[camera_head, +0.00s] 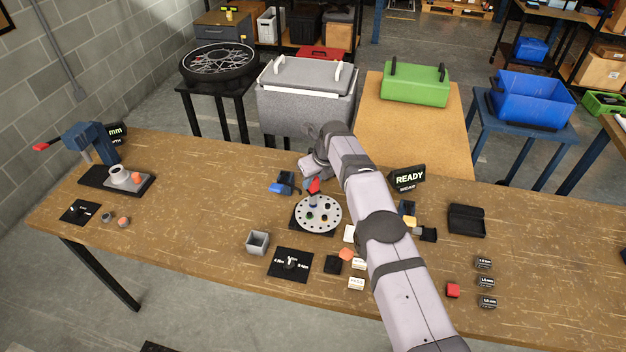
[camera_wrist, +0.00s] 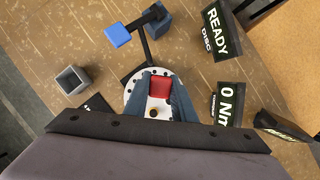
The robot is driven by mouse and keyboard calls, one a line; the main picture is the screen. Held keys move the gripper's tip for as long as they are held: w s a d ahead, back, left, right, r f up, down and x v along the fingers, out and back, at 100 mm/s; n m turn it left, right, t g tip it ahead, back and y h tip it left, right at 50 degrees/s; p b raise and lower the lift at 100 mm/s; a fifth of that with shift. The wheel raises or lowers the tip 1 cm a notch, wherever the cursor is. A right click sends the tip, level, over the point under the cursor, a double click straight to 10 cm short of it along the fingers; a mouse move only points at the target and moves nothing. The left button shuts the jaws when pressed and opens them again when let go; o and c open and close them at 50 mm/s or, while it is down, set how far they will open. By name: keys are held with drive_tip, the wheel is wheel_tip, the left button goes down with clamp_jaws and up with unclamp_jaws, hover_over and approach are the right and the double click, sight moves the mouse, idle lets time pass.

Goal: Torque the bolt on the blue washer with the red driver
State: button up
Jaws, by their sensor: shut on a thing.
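My gripper (camera_head: 311,184) is shut on the red driver (camera_wrist: 160,84), with one finger on each side of its red head in the wrist view. The driver is over the white round disc (camera_head: 333,211), which has a ring of holes and several small coloured spots in its middle. The disc's rim also shows in the wrist view (camera_wrist: 131,101). The driver's tip is hidden, so I cannot tell whether it touches a bolt. I cannot clearly pick out the blue washer. A yellow spot shows below the driver in the wrist view.
A blue-headed tool (camera_wrist: 118,35) stands near the disc beside a dark blue block (camera_head: 286,177). A grey open box (camera_head: 257,243) stands left of the disc. Signs reading READY (camera_wrist: 220,32) and 0 Nm (camera_wrist: 230,103) stand to the right. The table's left middle is clear.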

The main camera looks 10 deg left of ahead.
drive_tip(key=shift+s+f+b, duration=0.1)
drive_tip(key=shift+f+b, duration=0.3)
drive_tip(key=shift+f, duration=0.15)
idle(0.8)
drive_tip(key=shift+r+p, duration=1.55)
drive_tip(key=shift+r, duration=1.1)
drive_tip(key=shift+d, duration=0.1)
